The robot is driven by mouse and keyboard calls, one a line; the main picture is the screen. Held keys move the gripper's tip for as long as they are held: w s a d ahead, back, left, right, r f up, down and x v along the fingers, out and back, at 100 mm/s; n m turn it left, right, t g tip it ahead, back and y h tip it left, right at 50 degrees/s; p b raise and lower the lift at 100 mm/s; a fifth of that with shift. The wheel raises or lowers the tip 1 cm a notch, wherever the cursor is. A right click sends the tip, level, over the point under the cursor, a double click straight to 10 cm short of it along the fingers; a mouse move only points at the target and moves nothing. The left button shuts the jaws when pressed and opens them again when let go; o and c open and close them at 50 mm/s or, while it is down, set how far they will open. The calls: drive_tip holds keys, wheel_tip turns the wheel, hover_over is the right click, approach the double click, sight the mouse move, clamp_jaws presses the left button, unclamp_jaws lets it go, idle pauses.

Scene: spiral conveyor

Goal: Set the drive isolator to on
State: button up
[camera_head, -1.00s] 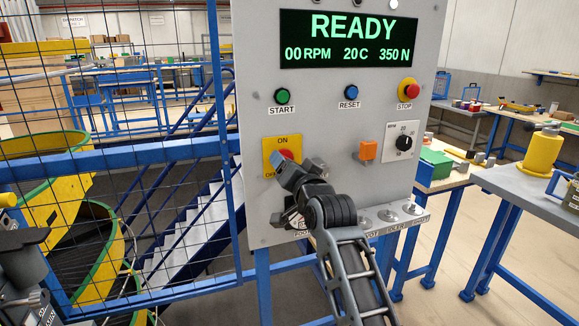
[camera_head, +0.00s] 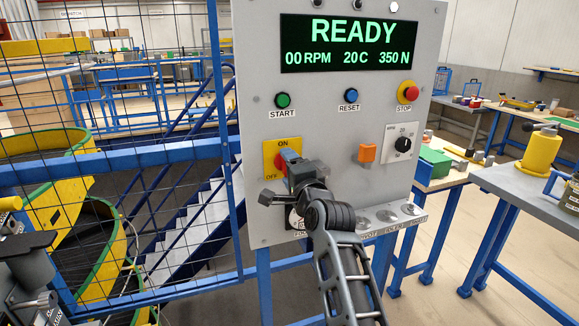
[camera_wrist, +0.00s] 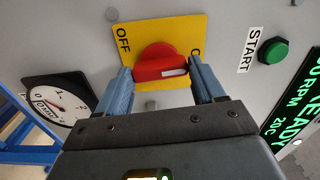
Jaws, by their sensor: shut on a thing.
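The drive isolator is a red rotary handle (camera_head: 281,161) on a yellow plate (camera_head: 268,150), at the lower left of the grey panel. ON is printed at the plate's top and OFF at its lower left. In the wrist view the red handle (camera_wrist: 158,66) sits between the two blue-grey fingers of my gripper (camera_wrist: 160,70), which is shut on it. The handle's white mark lies at its right end, on the side of the ON label, which the right finger partly hides. In the head view my gripper (camera_head: 290,158) covers much of the handle.
The display (camera_head: 348,43) reads READY and 00 RPM. A green START button (camera_head: 283,100), blue RESET button (camera_head: 351,95) and red STOP button (camera_head: 408,90) sit above. An orange switch (camera_head: 367,153) and an RPM dial (camera_head: 403,145) are to the right. A round gauge (camera_wrist: 52,105) is close by.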

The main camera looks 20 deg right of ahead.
drive_tip(key=shift+m, duration=0.6)
drive_tip(key=o, duration=1)
drive_tip(key=shift+o, duration=0.2)
drive_tip(key=s, duration=0.7)
drive_tip(key=shift+s+b, duration=0.3)
drive_tip(key=shift+s, duration=0.1)
